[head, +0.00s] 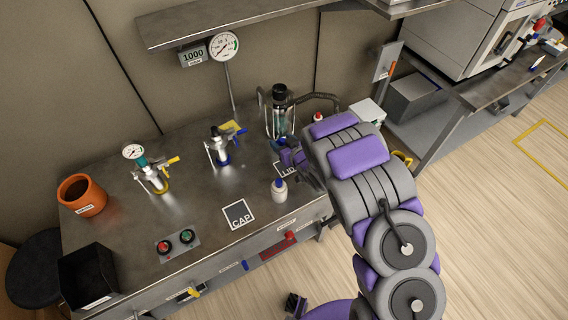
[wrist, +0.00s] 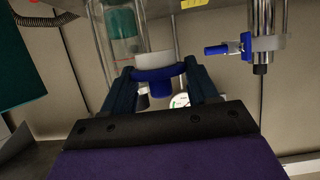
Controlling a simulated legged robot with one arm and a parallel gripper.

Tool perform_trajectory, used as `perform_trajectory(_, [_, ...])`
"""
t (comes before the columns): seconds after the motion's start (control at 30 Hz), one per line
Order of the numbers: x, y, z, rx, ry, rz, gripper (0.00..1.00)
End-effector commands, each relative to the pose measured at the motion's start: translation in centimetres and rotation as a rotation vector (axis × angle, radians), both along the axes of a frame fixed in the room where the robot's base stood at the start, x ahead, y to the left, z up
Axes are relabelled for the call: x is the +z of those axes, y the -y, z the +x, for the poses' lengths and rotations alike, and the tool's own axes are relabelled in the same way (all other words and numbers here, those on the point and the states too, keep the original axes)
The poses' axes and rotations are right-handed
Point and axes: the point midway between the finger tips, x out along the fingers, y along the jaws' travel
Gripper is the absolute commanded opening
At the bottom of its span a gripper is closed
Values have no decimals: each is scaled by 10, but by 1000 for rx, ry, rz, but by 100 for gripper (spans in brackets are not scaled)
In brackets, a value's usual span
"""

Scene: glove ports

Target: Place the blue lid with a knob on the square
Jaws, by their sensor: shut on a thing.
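The blue lid (wrist: 157,74) with its knob is between the two fingers of my gripper (wrist: 164,90) in the wrist view, and the gripper is shut on it.
A dark-capped vessel (head: 279,108) in a metal frame stands behind my gripper. Clamp stands (head: 217,148), an orange pot (head: 82,195) and a button box (head: 176,244) are farther left.

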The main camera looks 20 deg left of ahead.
Motion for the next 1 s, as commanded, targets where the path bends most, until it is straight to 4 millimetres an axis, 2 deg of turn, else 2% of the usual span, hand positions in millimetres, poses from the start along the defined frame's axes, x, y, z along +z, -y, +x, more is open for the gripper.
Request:
perform_trajectory(0.23, [-41,9,1,-5,-4,6,30])
perform_trajectory(0.47, [-61,5,2,-5,1,3,30])
perform_trajectory(0.67, [-93,3,1,-5,-3,-1,30])
perform_trajectory(1.0, [-93,7,1,-5,1,4,30])
